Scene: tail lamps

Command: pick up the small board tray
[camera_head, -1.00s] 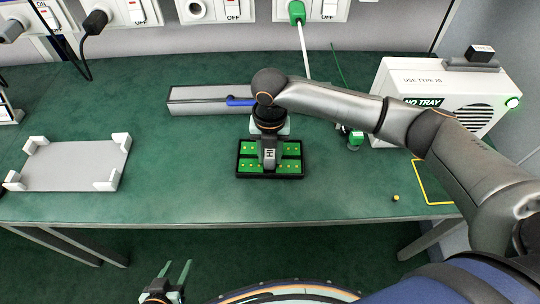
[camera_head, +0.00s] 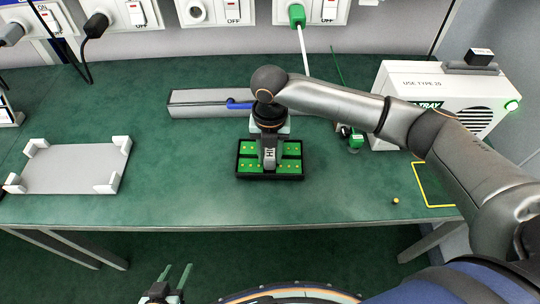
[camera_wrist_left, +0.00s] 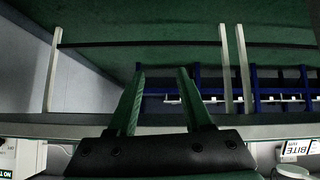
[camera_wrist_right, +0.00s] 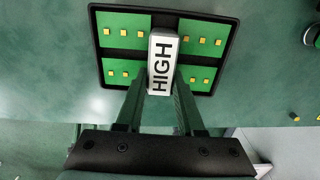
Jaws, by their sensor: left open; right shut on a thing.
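The small board tray (camera_head: 245,176) is a black-rimmed tray holding green boards with gold dots, on the middle of the green table. In the right wrist view the tray (camera_wrist_right: 95,55) has a raised grey handle block (camera_wrist_right: 162,62) marked HIGH at its middle. My right gripper (camera_head: 269,160) points down over the tray. It is shut on the handle block, with its fingers (camera_wrist_right: 160,100) on both sides of it. I cannot tell whether the tray is clear of the table. My left gripper (camera_head: 176,272) is open and empty, low in front of the table; its fingers also show in the left wrist view (camera_wrist_left: 160,75).
A grey cradle with corner posts (camera_head: 70,168) lies at the left. A long grey box (camera_head: 200,103) with a blue part is behind the tray.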

